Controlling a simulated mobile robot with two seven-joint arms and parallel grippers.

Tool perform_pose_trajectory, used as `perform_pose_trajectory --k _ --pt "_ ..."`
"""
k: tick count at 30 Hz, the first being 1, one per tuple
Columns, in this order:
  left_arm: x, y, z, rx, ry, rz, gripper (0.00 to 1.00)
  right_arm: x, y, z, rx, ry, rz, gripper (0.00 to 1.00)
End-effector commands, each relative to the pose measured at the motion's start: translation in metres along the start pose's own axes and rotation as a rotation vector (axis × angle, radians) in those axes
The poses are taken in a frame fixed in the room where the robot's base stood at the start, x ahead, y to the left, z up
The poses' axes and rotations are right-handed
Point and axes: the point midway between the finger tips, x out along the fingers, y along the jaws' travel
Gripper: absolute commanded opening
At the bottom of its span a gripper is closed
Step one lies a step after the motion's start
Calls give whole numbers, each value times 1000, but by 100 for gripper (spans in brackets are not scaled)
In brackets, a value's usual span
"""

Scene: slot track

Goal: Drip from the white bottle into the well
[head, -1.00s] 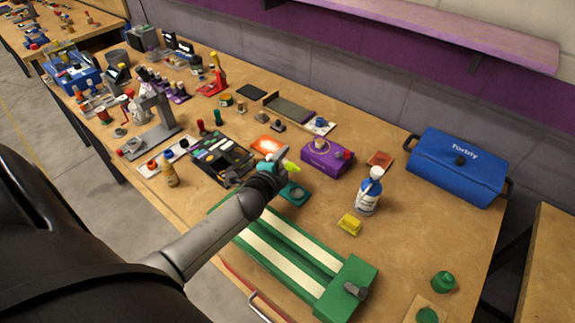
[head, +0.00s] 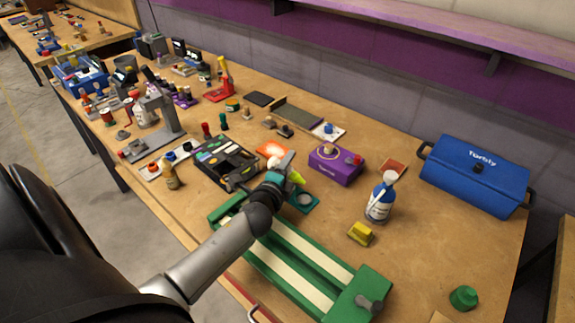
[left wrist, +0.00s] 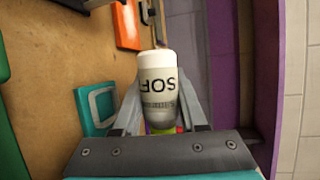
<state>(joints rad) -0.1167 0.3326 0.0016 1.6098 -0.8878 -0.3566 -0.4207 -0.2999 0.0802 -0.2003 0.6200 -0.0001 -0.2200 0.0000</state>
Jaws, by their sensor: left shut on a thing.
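My left gripper (head: 284,165) is shut on a white bottle (left wrist: 158,85) with dark lettering and a pale rounded end. The left wrist view shows it between the two grey fingers (left wrist: 160,110). In the head view only a small white part of the bottle (head: 273,163) shows beside the fingers. The bottle appears tilted and off to the plate's side. My right gripper is not in view.
A green track with cream strips (head: 287,262) lies under my forearm. A purple box (head: 335,166), a blue-and-white bottle (head: 381,202) and a yellow block (head: 361,233) stand to the right. An orange card (head: 268,148) lies behind the gripper. The front right table is mostly clear.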

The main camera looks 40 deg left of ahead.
Motion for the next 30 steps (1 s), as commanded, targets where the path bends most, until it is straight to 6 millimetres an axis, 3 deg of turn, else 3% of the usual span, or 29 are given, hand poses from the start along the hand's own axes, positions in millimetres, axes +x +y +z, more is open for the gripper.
perform_pose_trajectory --k 11,22,30 --pt "0 0 0 5 -1 -3 0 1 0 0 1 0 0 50" --pt "-1 -4 0 204 -50 -86 0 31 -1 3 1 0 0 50" --pt "-2 -9 1 274 -68 -114 0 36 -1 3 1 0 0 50"
